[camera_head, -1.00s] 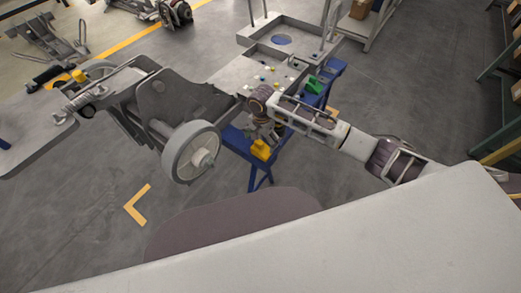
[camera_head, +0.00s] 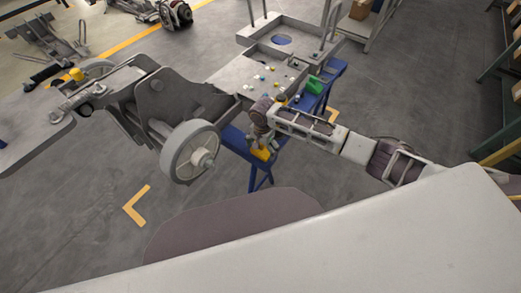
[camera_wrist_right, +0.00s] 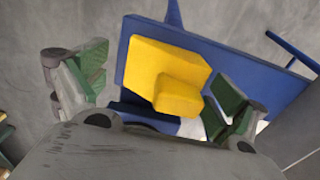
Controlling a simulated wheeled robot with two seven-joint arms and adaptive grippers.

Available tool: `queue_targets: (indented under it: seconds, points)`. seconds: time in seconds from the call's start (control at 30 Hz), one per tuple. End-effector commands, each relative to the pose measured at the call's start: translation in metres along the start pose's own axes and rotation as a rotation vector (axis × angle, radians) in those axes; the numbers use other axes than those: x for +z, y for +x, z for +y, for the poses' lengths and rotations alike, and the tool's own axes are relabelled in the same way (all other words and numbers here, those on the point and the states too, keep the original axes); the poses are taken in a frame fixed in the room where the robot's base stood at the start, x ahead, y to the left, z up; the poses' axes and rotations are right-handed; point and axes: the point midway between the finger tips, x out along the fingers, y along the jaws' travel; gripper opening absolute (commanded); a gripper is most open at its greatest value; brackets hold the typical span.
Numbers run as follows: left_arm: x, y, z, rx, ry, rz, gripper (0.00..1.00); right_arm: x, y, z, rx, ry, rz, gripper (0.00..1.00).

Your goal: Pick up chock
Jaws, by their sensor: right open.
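The chock is a yellow, stepped block; in the right wrist view the chock (camera_wrist_right: 165,75) lies on a blue surface between my right gripper's fingers. My right gripper (camera_wrist_right: 155,90) is open, with green-padded fingers on both sides of the chock and a gap on each side. In the head view the chock (camera_head: 262,154) shows at the near end of the blue stand, partly hidden by my right gripper (camera_head: 262,143) just above it. My left gripper is not in view.
The blue stand (camera_head: 236,139) stands beside a chassis with a large grey wheel (camera_head: 190,152). A grey tray table (camera_head: 258,72) with small coloured parts and a green object (camera_head: 315,85) lie behind. Open floor is in front.

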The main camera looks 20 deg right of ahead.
Motion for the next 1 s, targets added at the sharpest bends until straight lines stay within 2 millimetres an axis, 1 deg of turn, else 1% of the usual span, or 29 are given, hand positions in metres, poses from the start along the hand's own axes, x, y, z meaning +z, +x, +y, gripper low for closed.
queue_targets:
  seconds: [0.03,0.1,0.2,0.33,0.6,0.63,1.0]
  points:
    - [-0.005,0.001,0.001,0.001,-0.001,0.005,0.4,0.0,0.005,0.0,0.0,-0.001,0.0,0.96]
    - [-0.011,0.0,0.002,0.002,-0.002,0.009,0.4,0.0,0.009,0.0,-0.001,-0.001,0.0,0.96]
    - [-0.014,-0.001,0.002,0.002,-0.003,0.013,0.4,0.0,0.011,0.0,-0.001,-0.001,0.0,0.96]
    - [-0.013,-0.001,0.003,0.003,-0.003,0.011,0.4,0.0,0.011,0.0,-0.001,-0.001,0.0,0.96]
    - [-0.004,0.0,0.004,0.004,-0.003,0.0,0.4,0.0,0.011,0.0,-0.001,-0.001,0.0,0.96]
    - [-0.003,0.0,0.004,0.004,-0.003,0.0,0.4,0.0,0.011,0.0,-0.001,-0.001,0.0,0.95]
    - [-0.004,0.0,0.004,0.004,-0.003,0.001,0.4,0.0,0.011,0.0,-0.001,-0.001,0.0,0.48]
